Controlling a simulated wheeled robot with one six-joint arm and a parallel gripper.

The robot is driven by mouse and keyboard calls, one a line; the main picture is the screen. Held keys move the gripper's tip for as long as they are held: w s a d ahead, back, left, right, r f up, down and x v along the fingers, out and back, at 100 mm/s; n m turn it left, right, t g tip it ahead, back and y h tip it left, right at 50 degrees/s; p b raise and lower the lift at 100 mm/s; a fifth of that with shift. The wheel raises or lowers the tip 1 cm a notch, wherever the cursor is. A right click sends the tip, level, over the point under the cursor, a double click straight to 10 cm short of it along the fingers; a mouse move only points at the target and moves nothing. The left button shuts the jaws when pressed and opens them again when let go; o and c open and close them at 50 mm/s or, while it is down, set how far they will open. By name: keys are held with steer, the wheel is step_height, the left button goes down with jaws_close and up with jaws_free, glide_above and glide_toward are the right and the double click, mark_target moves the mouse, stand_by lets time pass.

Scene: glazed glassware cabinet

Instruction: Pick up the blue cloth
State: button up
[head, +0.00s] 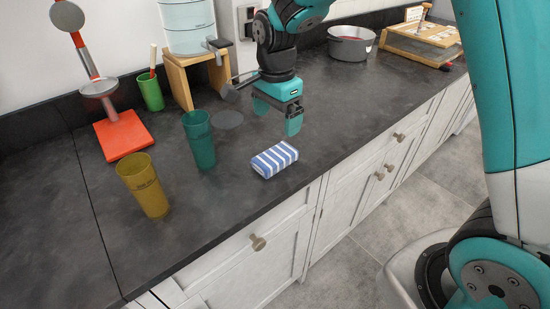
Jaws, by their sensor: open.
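The blue cloth (274,159) is a small folded pad with blue and white stripes. It lies flat on the dark countertop near its front edge. My gripper (277,122) hangs above the counter, behind and above the cloth in the head view, with its teal fingers pointing down. It is open and empty and does not appear to touch the cloth. The exact gap between the fingertips and the counter is hard to tell.
A teal cup (199,140) and a yellow cup (144,186) stand left of the cloth. Behind them are a green cup (150,91), a red-based stand (123,135) and a wooden stand (180,86). A grey pot (351,46) stands farther right. The counter right of the cloth is clear.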

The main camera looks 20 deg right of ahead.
glide_above(275, 155)
steer(key=f, duration=0.6)
steer(key=shift+w+d+p, duration=0.15)
steer(key=shift+d+p, duration=0.05)
steer(key=shift+p, duration=0.1)
step_height(275, 155, down, 6)
steer(key=shift+a+r+p, duration=0.15)
steer(key=shift+r+p, duration=0.1)
steer(key=shift+p, duration=0.55)
steer(key=shift+c, duration=0.2)
steer(key=c, duration=1)
